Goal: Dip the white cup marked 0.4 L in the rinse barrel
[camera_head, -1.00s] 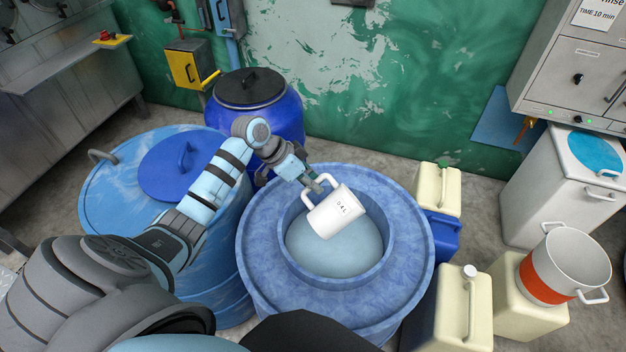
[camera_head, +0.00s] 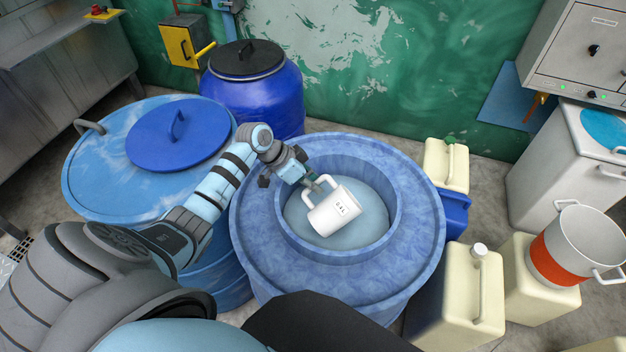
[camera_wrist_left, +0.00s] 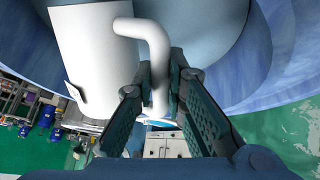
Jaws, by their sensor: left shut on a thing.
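The white cup (camera_head: 334,211) marked 0.4 L is tilted inside the opening of the blue rinse barrel (camera_head: 262,262), over the pale liquid (camera_head: 365,205). I cannot tell whether its lower end touches the liquid. My left gripper (camera_head: 314,186) is shut on the cup's handle, at the cup's upper left. In the left wrist view the cup (camera_wrist_left: 90,55) is large, and its handle (camera_wrist_left: 157,60) runs down between the two fingers of my left gripper (camera_wrist_left: 160,100). My right gripper is not in view.
A light blue barrel (camera_head: 95,175) with a blue lid (camera_head: 165,150) stands to the left. A dark blue drum (camera_head: 270,105) stands behind. Cream canisters (camera_head: 462,300) and a white pot with an orange band (camera_head: 580,240) stand to the right.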

